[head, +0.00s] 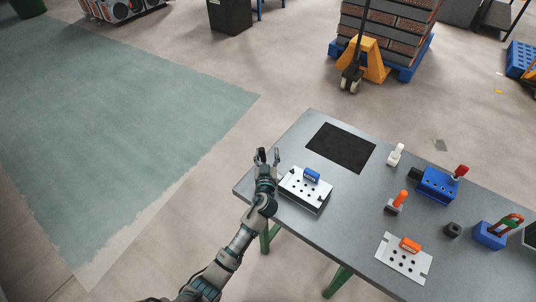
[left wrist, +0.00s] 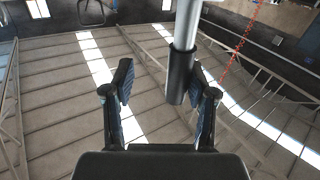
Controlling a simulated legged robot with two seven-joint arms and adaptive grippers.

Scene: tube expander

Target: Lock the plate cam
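A white plate with several dark holes and a blue block (head: 312,176) on it sits on a dark base at the table's left end. A second white plate (head: 402,264) with holes and an orange block (head: 410,244) lies near the front edge. I cannot tell which part is the plate cam. My left gripper (head: 267,156) is beside the blue-block plate, at the table's left edge, its fingers pointing up and apart. In the left wrist view the gripper (left wrist: 164,85) is open; a grey rod with a black sleeve (left wrist: 181,72) shows near its right finger. My right gripper is out of view.
The grey table (head: 355,195) also holds a black mat (head: 341,147), a white fixture (head: 396,154), an orange-topped fixture (head: 397,201), a blue device with a red knob (head: 437,184), a black block (head: 452,230) and a blue clamp (head: 491,235). Floor to the left is clear.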

